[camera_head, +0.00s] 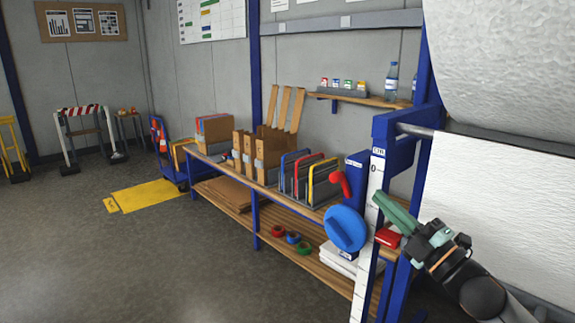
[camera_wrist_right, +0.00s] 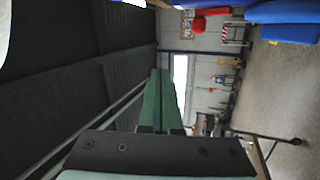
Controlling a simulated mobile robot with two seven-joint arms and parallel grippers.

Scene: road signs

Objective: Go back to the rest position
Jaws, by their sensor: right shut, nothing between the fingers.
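My right gripper (camera_head: 388,205) is at the right of the head view, in front of the blue frame that carries the large white roll. Its green fingers lie together with nothing between them. They also show in the right wrist view (camera_wrist_right: 160,95), pressed side by side and pointing into the room. My left gripper is not in the head view.
A blue disc (camera_head: 345,228), a red piece (camera_head: 340,183) and a blue post (camera_head: 396,170) are close to the gripper. A large white roll (camera_head: 505,65) hangs at the right. A wooden bench (camera_head: 265,188) with boxes and files runs back leftward. Open floor (camera_head: 150,260) lies at the left.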

